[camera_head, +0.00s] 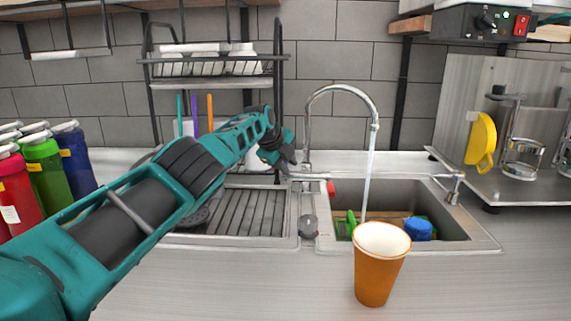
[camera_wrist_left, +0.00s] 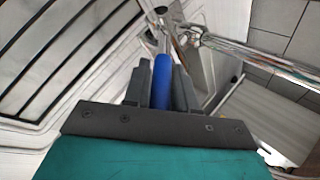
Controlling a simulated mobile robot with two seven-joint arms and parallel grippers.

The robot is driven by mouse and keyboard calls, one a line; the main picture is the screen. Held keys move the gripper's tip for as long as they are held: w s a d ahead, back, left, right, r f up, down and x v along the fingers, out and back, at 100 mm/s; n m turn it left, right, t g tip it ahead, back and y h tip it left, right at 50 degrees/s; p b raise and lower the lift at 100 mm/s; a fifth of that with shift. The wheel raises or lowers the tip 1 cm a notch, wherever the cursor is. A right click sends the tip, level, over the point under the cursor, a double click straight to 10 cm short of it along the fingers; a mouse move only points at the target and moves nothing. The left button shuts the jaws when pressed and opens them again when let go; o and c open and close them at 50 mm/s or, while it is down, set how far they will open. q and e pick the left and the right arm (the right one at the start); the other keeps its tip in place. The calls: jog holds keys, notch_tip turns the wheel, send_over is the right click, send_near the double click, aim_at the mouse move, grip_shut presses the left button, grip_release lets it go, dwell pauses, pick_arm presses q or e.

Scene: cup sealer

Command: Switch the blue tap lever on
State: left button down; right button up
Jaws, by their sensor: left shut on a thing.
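The blue tap lever (camera_wrist_left: 162,74) shows in the left wrist view between the two dark fingers of my left gripper (camera_wrist_left: 161,84). The gripper is shut on it. In the head view my left gripper (camera_head: 283,160) is at the base of the chrome tap (camera_head: 309,110), left of its column, and hides the blue lever. A red lever tip (camera_head: 331,188) shows to the right of the tap base. Water (camera_head: 368,170) runs from the spout down toward the sink (camera_head: 440,220). My right gripper is not in view.
An orange cup (camera_head: 380,264) stands on the counter in front of the sink. A blue object (camera_head: 418,228) lies in the basin. Several coloured bottles (camera_head: 43,168) stand at the left, and a dish rack (camera_head: 215,68) is behind my arm. The front counter is mostly clear.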

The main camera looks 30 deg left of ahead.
pick_arm(q)
jog(key=shift+r, duration=0.2)
jog(key=c, duration=1)
grip_release()
jog(key=shift+f, duration=0.15)
jog(key=shift+a, duration=0.1)
jog(key=shift+s+r, duration=0.2)
jog(key=shift+r, duration=0.3)
jog(key=shift+s+r+p, duration=0.4)
jog(key=shift+s+r, duration=0.1)
jog(key=shift+s, duration=0.05)
jog(key=v, duration=1)
jog(key=shift+s+r+b, duration=0.15)
jog(key=shift+b, duration=0.2)
